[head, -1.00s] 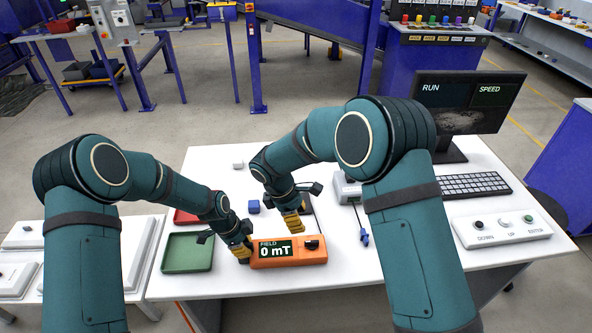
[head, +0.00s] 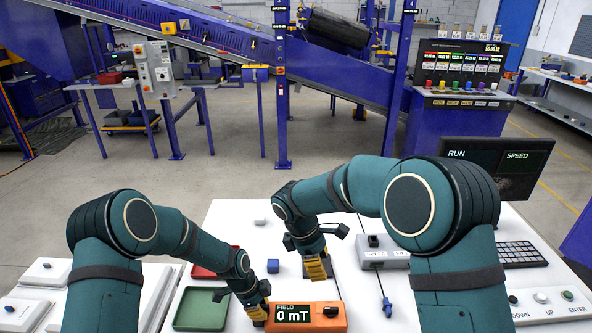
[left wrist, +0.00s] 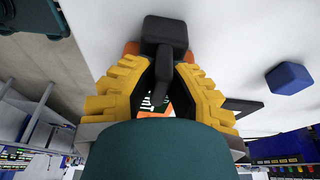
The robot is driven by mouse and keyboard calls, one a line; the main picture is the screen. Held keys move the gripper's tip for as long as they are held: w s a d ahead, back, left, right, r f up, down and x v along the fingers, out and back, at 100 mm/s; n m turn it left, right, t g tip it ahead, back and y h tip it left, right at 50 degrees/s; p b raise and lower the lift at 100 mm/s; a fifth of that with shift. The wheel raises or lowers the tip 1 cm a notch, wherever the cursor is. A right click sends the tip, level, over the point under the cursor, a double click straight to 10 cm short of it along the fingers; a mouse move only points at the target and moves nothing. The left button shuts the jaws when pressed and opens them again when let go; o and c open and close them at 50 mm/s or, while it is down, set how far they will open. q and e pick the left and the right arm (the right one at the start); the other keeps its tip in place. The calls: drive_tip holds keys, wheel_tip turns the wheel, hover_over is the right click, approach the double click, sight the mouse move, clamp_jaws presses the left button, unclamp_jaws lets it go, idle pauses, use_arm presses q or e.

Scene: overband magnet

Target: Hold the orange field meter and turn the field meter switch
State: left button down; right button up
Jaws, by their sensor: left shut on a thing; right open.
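The orange field meter (head: 306,326) lies at the near part of the white table, its display reading "FIELD 0 mT". Its black switch (head: 331,312) sits on top at the right end. My left gripper (head: 258,311) is shut on the meter at its left end. In the left wrist view, the yellow fingers (left wrist: 158,92) close around a dark part (left wrist: 165,40), with orange meter body (left wrist: 153,112) showing between and behind them. My right gripper (head: 317,270) is open and empty, pointing down behind the meter and apart from the switch.
A green tray (head: 190,326) and a red tray (head: 203,272) lie left. A blue block (head: 273,266) is behind the meter. A grey box (head: 392,252) with a cabled blue probe (head: 387,308) stands right, near a keyboard (head: 520,254) and monitor (head: 497,170).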

drive_tip(key=shift+r, duration=0.4)
use_arm(q)
drive_tip(key=c, duration=0.9)
unclamp_jaws()
drive_tip(key=shift+r, duration=0.1)
drive_tip(key=p+v, duration=0.1)
drive_tip(key=v, duration=0.5)
drive_tip(key=d+p+v, duration=0.1)
drive_tip(key=p+v, duration=0.1)
drive_tip(key=v, duration=0.5)
drive_tip(key=d+p+v, duration=0.1)
drive_tip(key=v, duration=0.5)
drive_tip(key=shift+r+p, duration=0.4)
drive_tip(key=shift+r, duration=0.15)
use_arm(e)
wheel_tip(320, 180, up, 5)
drive_tip(key=shift+f, duration=0.15)
